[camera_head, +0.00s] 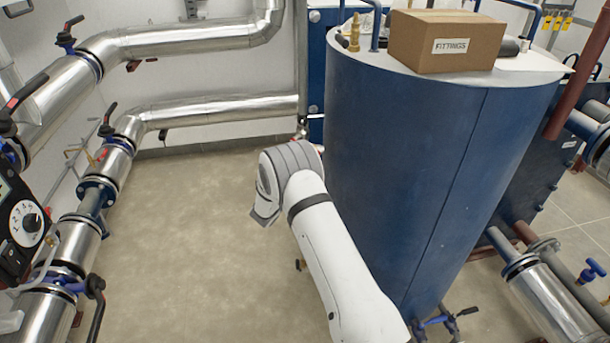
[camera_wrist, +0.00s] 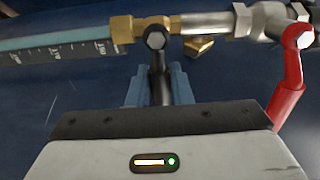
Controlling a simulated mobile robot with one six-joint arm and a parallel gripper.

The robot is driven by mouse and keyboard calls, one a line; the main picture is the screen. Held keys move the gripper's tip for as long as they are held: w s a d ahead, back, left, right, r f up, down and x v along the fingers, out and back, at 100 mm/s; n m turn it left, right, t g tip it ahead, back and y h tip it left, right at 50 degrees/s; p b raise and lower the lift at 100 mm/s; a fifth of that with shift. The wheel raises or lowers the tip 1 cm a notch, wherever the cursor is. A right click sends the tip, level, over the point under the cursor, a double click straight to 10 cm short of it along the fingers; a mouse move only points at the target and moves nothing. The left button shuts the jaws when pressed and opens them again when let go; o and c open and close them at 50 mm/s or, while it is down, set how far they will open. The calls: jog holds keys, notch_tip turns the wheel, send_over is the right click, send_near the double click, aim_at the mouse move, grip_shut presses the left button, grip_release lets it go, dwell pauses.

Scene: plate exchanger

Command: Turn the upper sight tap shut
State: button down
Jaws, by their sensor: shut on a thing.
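In the wrist view, the sight tap has a brass body (camera_wrist: 126,28) and a black lever (camera_wrist: 157,62). The lever runs from its round hub toward my gripper, square across the line of the pipe. My gripper (camera_wrist: 159,90) has its blue fingers on both sides of the lever and is shut on it. The scaled sight gauge (camera_wrist: 65,48) joins the brass body on the left. The lever's lower end is hidden between the fingers. In the head view, my arm hides the gripper and the tap.
A red lever (camera_wrist: 288,88) hangs from a steel fitting close to my gripper's right side. The blue tank (camera_head: 425,150) stands right of my arm, with a fittings box (camera_head: 445,42) on top. Lagged pipes (camera_head: 190,40) run at left; the floor (camera_head: 190,250) between is clear.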

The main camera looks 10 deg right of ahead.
jog(key=shift+w+a+r, duration=0.15)
jog(key=shift+r, duration=0.1)
jog(key=c, duration=1.6)
grip_release()
jog(key=shift+f, duration=0.15)
jog(key=o, duration=0.3)
jog(key=v, duration=0.7)
jog(key=shift+s, duration=0.35)
jog(key=shift+a, duration=0.1)
